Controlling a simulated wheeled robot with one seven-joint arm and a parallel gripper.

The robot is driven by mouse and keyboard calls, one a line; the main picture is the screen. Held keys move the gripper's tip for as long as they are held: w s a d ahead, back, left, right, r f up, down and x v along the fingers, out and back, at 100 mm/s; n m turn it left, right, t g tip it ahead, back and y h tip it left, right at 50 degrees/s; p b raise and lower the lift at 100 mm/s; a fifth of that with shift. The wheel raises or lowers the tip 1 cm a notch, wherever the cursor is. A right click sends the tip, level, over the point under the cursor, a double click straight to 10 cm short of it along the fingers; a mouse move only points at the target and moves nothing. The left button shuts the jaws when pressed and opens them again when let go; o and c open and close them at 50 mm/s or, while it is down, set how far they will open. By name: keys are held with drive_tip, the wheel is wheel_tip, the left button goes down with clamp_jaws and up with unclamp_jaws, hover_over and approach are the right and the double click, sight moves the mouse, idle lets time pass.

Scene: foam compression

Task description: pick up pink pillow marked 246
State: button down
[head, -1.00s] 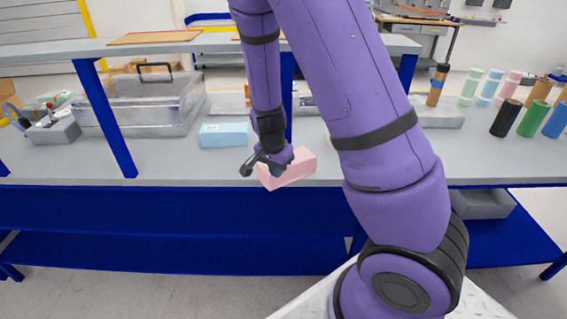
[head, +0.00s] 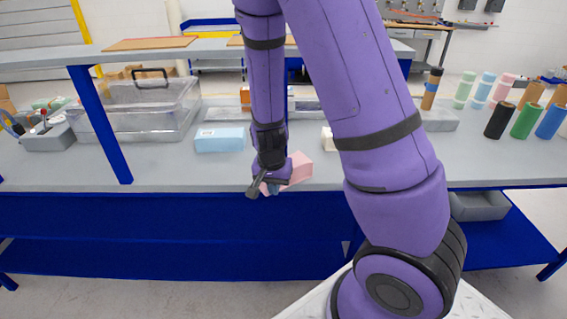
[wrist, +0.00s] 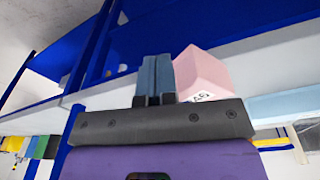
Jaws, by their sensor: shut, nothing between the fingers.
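The pink pillow (head: 297,172) is a pink block on the grey bench near its front edge, partly hidden behind my gripper. It also shows in the wrist view (wrist: 201,70), just right of the fingers, with a white label partly visible and only the end of its number readable. My gripper (head: 268,189) is at the front edge of the bench, in front and left of the pink block in the head view. In the wrist view its blue-grey fingers (wrist: 154,78) are together with nothing between them. Whether they touch the block's side is unclear.
A light blue block (head: 219,139) lies left of the pink one. A clear lidded box (head: 140,105) stands further left, near a blue bench post (head: 98,125). Several coloured rolls stand at the right, including a green one (head: 525,120). A small white object (head: 328,138) is partly hidden by my arm.

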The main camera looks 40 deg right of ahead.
drive_tip(key=shift+s+d+n+t+y, duration=0.6)
drive_tip(key=shift+s+d+n, duration=1.45)
drive_tip(key=shift+d+n, duration=2.75)
drive_tip(key=w, duration=0.8)
drive_tip(key=w+r, duration=0.1)
drive_tip(key=w, duration=0.3)
drive_tip(key=shift+w, duration=0.1)
drive_tip(key=shift+f, duration=0.55)
drive_tip(key=shift+s+f, duration=0.3)
